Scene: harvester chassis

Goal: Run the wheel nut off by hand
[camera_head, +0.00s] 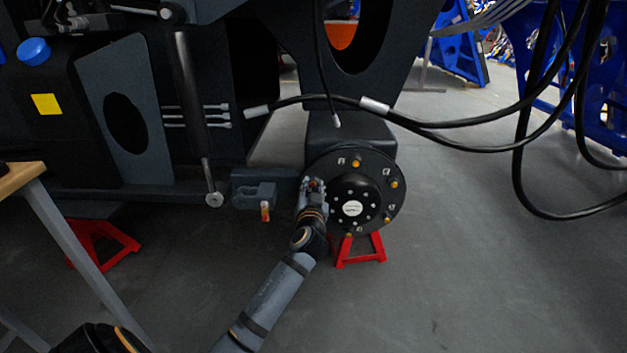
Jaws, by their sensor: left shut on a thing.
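The round black wheel hub (378,215) sits at the end of the chassis axle in the middle of the view. Several small yellowish studs or nuts (394,183) stand around its rim, and a pale round cap (352,208) is at its centre. My left arm reaches up from the bottom, and my left gripper (314,187) is at the hub's left edge. It is shut on a wheel nut there, which its fingers mostly hide. My right gripper is not in view.
A red stand (361,250) is under the hub. Black hoses (450,123) hang across the right side. A bracket with an orange-tipped part (265,212) is left of the hub. A table corner (20,176) is at the left.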

